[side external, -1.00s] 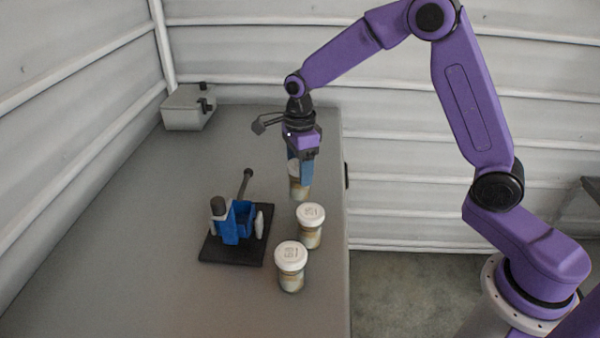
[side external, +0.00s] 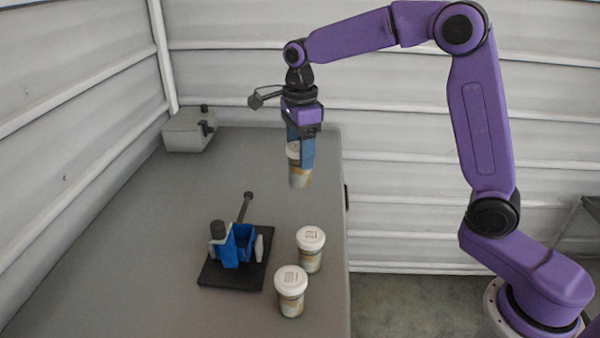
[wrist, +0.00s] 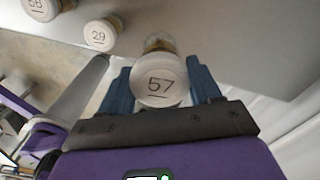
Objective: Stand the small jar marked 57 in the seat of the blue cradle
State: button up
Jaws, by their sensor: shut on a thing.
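The small jar marked 57 (wrist: 160,82) has a white lid and is held between the blue fingers of my gripper (wrist: 161,88). In the side view the jar (side external: 299,177) hangs upright above the right part of the bench, clear of the surface, with my gripper (side external: 301,158) shut on its upper part. The blue cradle (side external: 245,243) stands on a black base plate (side external: 226,278), nearer the camera and to the left of my gripper. Its seat looks empty. The cradle is not in the wrist view.
Two similar white-lidded jars stand right of the cradle: one behind (side external: 310,252), one in front (side external: 291,293). The wrist view shows lids marked 29 (wrist: 98,36) and apparently 58 (wrist: 40,8). A dark knobbed post (side external: 246,207) rises behind the cradle. A grey box (side external: 187,132) sits at the far left corner.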

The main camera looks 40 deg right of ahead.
notch_tip(320, 180, up, 3)
jog(key=shift+r, duration=0.15)
jog(key=w+a+n, duration=0.2)
jog(key=a+n, duration=0.7)
jog(key=a, duration=0.8)
jog(key=shift+w+d+f, duration=0.1)
jog(key=shift+w+f, duration=0.05)
jog(key=shift+f, duration=6.55)
jog(key=shift+f, duration=0.3)
jog(key=o, duration=1)
jog(key=shift+c, duration=0.2)
